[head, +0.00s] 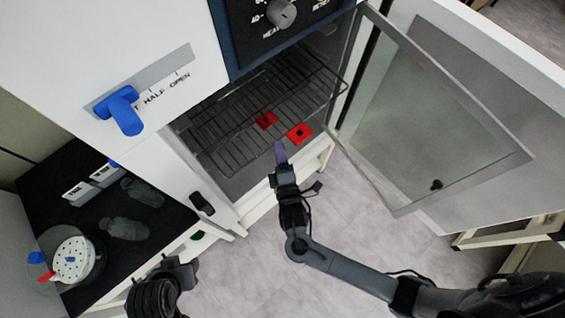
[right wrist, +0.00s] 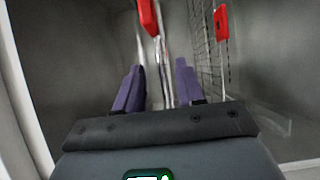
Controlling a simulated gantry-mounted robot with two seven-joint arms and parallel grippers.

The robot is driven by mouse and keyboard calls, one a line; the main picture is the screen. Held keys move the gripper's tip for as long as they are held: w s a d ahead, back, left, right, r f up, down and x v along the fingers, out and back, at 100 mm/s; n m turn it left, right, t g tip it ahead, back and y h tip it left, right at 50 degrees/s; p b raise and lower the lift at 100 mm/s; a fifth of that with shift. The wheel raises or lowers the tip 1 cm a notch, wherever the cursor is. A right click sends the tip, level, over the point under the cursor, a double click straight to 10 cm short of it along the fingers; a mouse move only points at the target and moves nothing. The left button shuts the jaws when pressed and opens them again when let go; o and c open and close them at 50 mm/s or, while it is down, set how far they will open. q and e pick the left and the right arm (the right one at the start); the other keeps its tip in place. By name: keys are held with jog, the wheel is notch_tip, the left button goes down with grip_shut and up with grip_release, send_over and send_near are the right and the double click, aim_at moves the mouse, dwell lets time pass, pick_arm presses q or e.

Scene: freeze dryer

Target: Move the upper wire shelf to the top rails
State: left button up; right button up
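Wire shelves (head: 265,88) lie in the open dryer chamber, overlapping in the head view, so I cannot clearly separate the upper one. Two red tabs with dark centres, one nearer the door (head: 300,133) and one further left (head: 266,121), show at their front. My right gripper (head: 281,152) is in front of the chamber opening, its purple fingers pointing in. In the right wrist view its fingers (right wrist: 160,80) are apart, with pale shelf rods (right wrist: 158,60) seen between them; contact is unclear. My left gripper (head: 178,268) is low, left of the chamber; its fingers are unclear.
A framed glass door (head: 420,115) stands open on the right. A blue lever (head: 122,110) sticks out from the white front panel. Floor lies open in front.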

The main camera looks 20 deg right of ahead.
aim_at(276, 135)
jog(key=shift+w+d, duration=0.15)
jog(key=shift+w, duration=0.85)
jog(key=shift+w+d, duration=0.2)
jog(key=shift+w, duration=0.75)
jog(key=shift+w+d, duration=0.15)
jog(key=shift+w, duration=0.85)
grip_shut()
